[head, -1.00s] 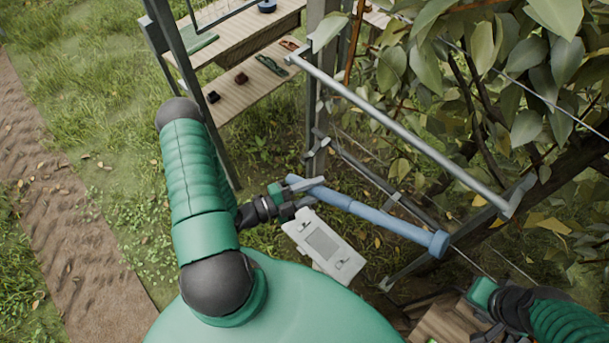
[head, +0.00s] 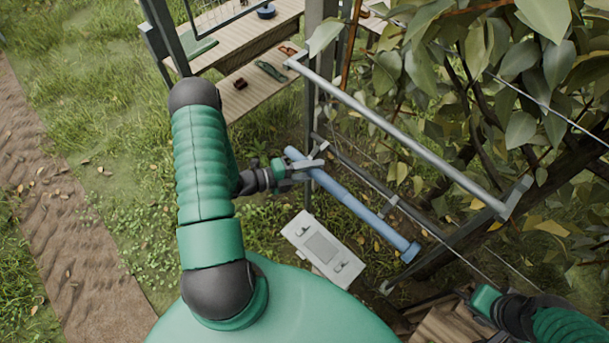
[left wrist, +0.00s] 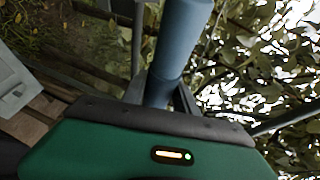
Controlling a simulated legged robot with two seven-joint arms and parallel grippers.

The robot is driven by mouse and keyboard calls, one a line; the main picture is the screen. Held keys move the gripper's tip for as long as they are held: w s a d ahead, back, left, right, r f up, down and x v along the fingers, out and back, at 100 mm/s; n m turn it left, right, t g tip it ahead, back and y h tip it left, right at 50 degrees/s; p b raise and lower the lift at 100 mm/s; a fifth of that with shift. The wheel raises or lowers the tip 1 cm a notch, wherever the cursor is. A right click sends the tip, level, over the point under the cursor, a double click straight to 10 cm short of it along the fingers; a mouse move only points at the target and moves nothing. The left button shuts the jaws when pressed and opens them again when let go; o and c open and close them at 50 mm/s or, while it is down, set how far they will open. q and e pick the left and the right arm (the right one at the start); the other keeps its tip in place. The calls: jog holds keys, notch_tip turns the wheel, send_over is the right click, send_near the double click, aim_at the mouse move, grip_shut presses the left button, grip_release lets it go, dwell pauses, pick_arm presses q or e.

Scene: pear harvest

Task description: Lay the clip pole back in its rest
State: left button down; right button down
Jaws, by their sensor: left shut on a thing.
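The clip pole (head: 350,203) is a blue tube with a wider collar at its lower right end. My left gripper (head: 312,168) is shut on it near its upper left end and holds it slanting down to the right, beside a dark lower rail (head: 362,172) with small grey brackets. I cannot tell whether the pole touches these brackets, or which part is its rest. In the left wrist view the pole (left wrist: 180,45) runs up from the jaws. My right gripper (head: 478,300) is at the lower right; its jaws are unclear.
A light grey bar (head: 400,135) on end brackets runs above the pole. Leafy branches (head: 480,60) crowd the right. A pale panel box (head: 322,246) stands just below the pole. A wooden shelf (head: 250,85) with small items is at the back. Grass lies open at left.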

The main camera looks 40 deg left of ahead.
pick_arm(q)
jog(key=w+f+b, duration=0.5)
jog(key=w+f, duration=0.1)
jog(key=w, duration=0.1)
jog(key=shift+b, duration=0.4)
jog(key=shift+s+d, duration=0.1)
jog(key=c, duration=0.9)
grip_release()
